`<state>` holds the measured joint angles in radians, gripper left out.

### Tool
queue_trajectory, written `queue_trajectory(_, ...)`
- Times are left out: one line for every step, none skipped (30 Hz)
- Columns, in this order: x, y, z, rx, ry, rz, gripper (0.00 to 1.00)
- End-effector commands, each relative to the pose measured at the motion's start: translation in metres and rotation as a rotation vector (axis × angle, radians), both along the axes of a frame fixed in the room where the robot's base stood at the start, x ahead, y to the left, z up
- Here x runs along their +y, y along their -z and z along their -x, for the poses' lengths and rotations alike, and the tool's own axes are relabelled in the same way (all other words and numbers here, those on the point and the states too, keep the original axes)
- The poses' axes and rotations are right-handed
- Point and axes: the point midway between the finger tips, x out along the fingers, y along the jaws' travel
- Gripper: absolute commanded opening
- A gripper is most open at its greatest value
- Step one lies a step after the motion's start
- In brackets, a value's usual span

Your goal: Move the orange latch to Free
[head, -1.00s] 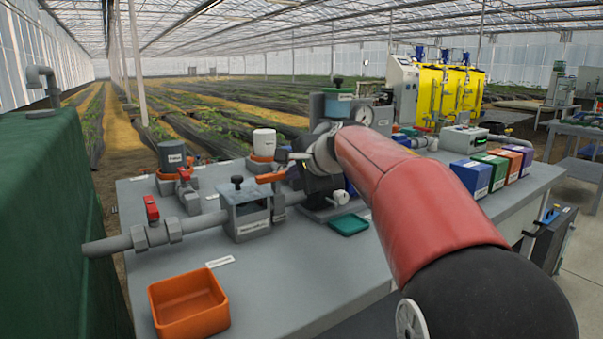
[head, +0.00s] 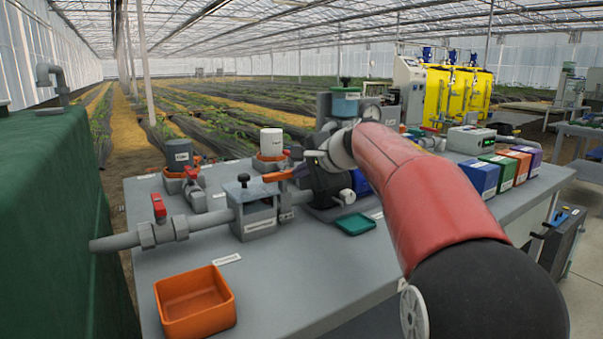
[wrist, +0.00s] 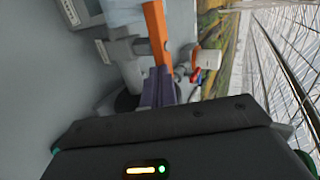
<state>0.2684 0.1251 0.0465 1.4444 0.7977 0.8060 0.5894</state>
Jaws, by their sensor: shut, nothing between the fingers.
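The orange latch (head: 277,176) is a flat bar on the grey pipe, just right of the clear-windowed box (head: 254,212) in the head view. In the wrist view the orange latch (wrist: 157,33) is a long bar straight ahead of my fingertips. My gripper (head: 299,171) is at the latch's right end, partly hidden behind my own arm and hand. Its purple fingers (wrist: 160,72) are together with nothing between them. Their tips are at the bar's near end; I cannot tell whether they touch. Any Free marking is not readable.
A white-capped canister (head: 271,142) stands behind the latch. An orange tray (head: 195,302) and a green tray (head: 355,224) lie in front. Coloured boxes (head: 478,178) stand at right. The bench front is mostly clear.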

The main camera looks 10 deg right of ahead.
Motion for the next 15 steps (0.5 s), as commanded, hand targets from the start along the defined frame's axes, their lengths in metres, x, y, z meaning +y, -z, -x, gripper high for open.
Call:
queue_trajectory(-0.001, 0.0009, -0.0011, 0.0, -0.01, -0.001, 0.0)
queue_trajectory(-0.0013, 0.0011, -0.0014, 0.001, -0.018, -0.001, 0.0)
queue_trajectory(-0.0017, 0.0009, -0.0018, 0.001, -0.029, 0.0, 0.0)
queue_trajectory(-0.0015, 0.0005, -0.0021, 0.0, -0.028, 0.001, 0.0)
queue_trajectory(-0.0017, 0.0004, -0.0026, 0.0, -0.028, 0.001, 0.0)
queue_trajectory(-0.0021, 0.0003, -0.0034, 0.0, -0.027, 0.001, 0.0)
queue_trajectory(-0.0025, 0.0002, -0.004, 0.0, -0.027, 0.001, 0.0)
queue_trajectory(-0.0028, 0.0002, -0.0047, 0.0, -0.027, 0.001, 0.0)
queue_trajectory(-0.0033, 0.0002, -0.0058, 0.001, -0.026, 0.0, 0.0)
queue_trajectory(-0.0037, 0.0002, -0.0066, 0.001, -0.026, 0.0, 0.0)
queue_trajectory(-0.0041, 0.0002, -0.0074, 0.001, -0.026, 0.0, 0.0)
queue_trajectory(-0.0046, 0.0002, -0.0085, 0.001, -0.027, 0.0, 0.0)
queue_trajectory(-0.005, 0.0001, -0.0092, 0.001, -0.027, 0.0, 0.0)
queue_trajectory(-0.0053, 0.0001, -0.0099, 0.001, -0.027, 0.0, 0.0)
queue_trajectory(-0.0055, -0.0001, -0.0106, 0.002, -0.027, -0.001, 0.0)
